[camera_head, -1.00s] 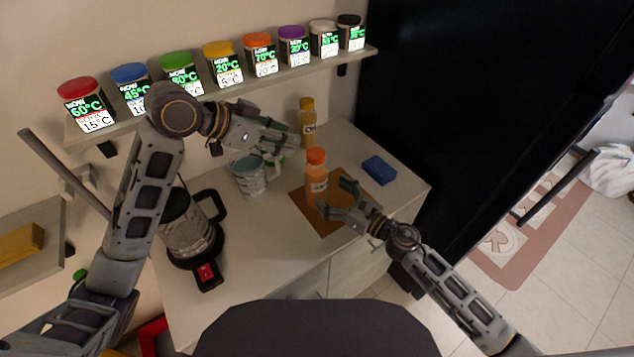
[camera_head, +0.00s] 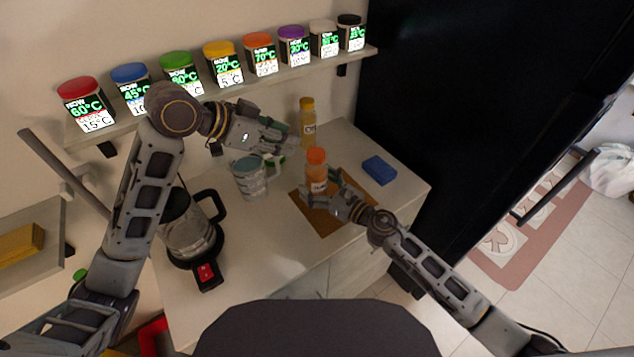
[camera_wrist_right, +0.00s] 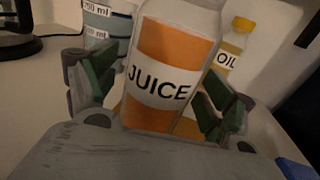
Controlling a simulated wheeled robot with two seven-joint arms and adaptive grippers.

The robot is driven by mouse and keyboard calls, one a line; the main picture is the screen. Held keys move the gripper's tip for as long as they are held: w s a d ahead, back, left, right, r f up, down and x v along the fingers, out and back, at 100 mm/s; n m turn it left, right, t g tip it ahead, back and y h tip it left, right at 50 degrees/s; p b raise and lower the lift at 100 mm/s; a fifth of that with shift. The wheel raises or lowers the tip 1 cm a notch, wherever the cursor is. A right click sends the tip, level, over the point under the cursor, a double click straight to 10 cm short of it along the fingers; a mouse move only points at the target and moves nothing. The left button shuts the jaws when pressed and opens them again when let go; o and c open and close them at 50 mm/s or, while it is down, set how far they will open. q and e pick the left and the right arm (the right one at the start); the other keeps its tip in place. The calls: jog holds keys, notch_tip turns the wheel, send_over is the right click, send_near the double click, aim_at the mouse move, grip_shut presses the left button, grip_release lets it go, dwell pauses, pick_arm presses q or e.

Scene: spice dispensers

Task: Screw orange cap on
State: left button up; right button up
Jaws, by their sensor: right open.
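The juice bottle (camera_head: 317,180) stands upright on a brown mat (camera_head: 331,222). The orange cap (camera_head: 316,155) sits on top of its neck; I cannot tell how tight it is. My right gripper (camera_head: 325,190) is open, with its fingers on either side of the bottle's body. In the right wrist view the bottle (camera_wrist_right: 172,70) shows its JUICE label between the two green-padded fingers (camera_wrist_right: 158,95); its top is out of frame. My left gripper (camera_head: 285,142) is higher, to the left of the cap and above the measuring cup; its opening is unclear.
An oil bottle (camera_head: 307,118) stands behind the juice. A measuring cup (camera_head: 248,181) and a kettle (camera_head: 190,225) stand to the left. A blue sponge (camera_head: 379,169) lies to the right. A shelf of spice jars (camera_head: 222,64) runs along the wall.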

jog(key=c, duration=1.5)
